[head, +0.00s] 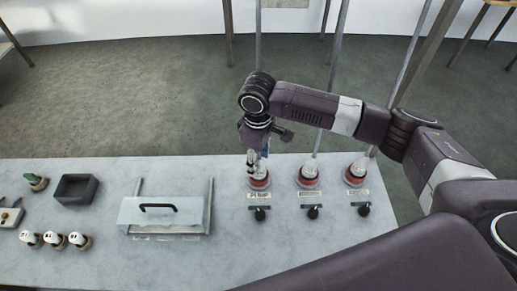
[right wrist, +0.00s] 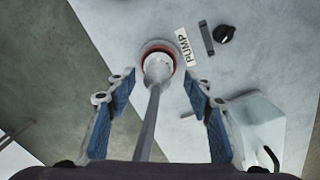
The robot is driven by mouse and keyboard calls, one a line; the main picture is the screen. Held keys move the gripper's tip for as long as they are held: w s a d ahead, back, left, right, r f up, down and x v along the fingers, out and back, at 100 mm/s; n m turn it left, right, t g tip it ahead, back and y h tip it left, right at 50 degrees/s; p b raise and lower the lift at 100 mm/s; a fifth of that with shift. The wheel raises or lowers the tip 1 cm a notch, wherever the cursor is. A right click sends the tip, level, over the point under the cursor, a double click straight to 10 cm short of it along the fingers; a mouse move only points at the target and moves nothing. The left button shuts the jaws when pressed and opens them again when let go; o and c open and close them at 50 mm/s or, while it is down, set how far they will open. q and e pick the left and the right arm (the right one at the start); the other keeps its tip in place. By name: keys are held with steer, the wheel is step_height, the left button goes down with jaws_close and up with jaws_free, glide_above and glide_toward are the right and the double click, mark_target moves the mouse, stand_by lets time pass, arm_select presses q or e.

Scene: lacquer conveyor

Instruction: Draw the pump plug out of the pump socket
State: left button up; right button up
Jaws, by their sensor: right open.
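The pump plug (right wrist: 157,71) is pale grey, with a grey cable or rod running from its back. It sits in the red-ringed pump socket (right wrist: 147,49), beside the "PUMP" label (right wrist: 186,47). In the head view the pump socket (head: 260,184) is the leftmost of three, and my gripper partly hides the plug. My right gripper (head: 254,165) points down over it. In the right wrist view the blue-padded fingers (right wrist: 158,84) are open, one on each side of the plug and its cable, with gaps visible. My left gripper is not in view.
Two similar plugged sockets (head: 308,182) (head: 355,180) stand to the right, with cables rising from them. Black knobs (head: 260,214) lie in front of the sockets. A clear cover with a black handle (head: 158,207) and a dark tray (head: 64,194) are on the left of the table.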

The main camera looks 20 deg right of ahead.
steer(key=shift+w+d+f, duration=0.1)
steer(key=shift+w+f, duration=0.1)
steer(key=shift+f, duration=1.6)
steer(key=shift+r+p, duration=0.1)
steer(key=shift+p, duration=0.2)
jaws_close()
